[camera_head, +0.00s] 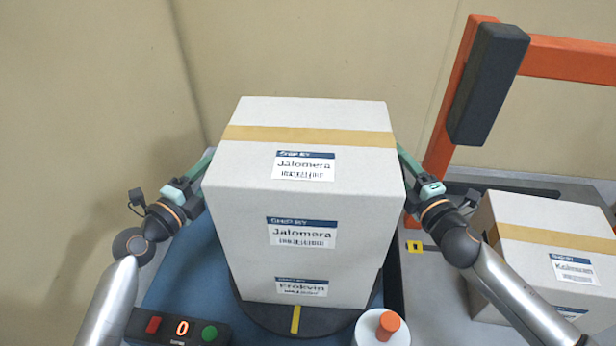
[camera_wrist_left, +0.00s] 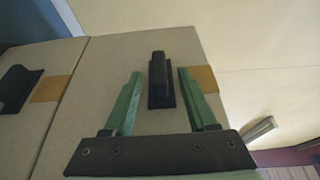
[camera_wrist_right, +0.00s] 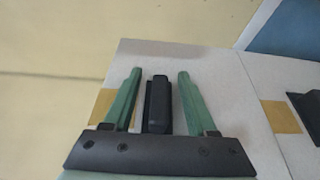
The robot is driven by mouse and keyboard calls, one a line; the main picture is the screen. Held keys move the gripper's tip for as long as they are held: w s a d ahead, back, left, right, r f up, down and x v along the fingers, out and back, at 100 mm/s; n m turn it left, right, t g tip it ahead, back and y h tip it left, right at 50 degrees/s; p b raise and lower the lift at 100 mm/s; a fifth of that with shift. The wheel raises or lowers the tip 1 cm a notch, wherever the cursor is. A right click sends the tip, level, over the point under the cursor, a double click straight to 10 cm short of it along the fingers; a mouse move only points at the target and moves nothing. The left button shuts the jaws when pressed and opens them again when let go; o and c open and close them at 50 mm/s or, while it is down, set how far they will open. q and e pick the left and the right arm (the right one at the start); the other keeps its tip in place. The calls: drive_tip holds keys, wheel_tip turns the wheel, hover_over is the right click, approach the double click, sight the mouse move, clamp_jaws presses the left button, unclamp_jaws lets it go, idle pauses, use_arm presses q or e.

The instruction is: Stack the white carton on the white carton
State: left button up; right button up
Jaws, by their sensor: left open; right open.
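The upper white carton (camera_head: 310,190), labelled Jalomera, sits squarely above the lower white carton (camera_head: 250,285), labelled Frokvin. They look aligned and in contact; a seam shows in both wrist views. My left gripper (camera_head: 208,158) and right gripper (camera_head: 401,155) are at opposite sides of the upper carton. In the left wrist view the open green fingers (camera_wrist_left: 158,85) straddle its black handle (camera_wrist_left: 160,80). In the right wrist view the open fingers (camera_wrist_right: 158,85) straddle the other handle (camera_wrist_right: 157,105). The lower carton's handles (camera_wrist_left: 18,88) (camera_wrist_right: 305,110) are free.
The stack stands on a dark round plate (camera_head: 265,320) over a blue surface (camera_head: 180,285). A button box (camera_head: 180,328) and an orange-knobbed white device (camera_head: 388,328) are in front. Another white carton (camera_head: 550,225) and an orange frame (camera_head: 575,60) with black padding are at right.

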use_arm(q)
drive_tip(key=shift+c, duration=0.4)
use_arm(e)
drive_tip(key=shift+c, duration=0.4)
use_arm(q)
clamp_jaws()
use_arm(e)
clamp_jaws()
idle(0.3)
use_arm(q)
drive_tip(key=shift+w+r, duration=0.1)
drive_tip(key=shift+r, duration=0.2)
use_arm(e)
drive_tip(key=shift+w+r, duration=0.1)
drive_tip(key=shift+r, duration=0.2)
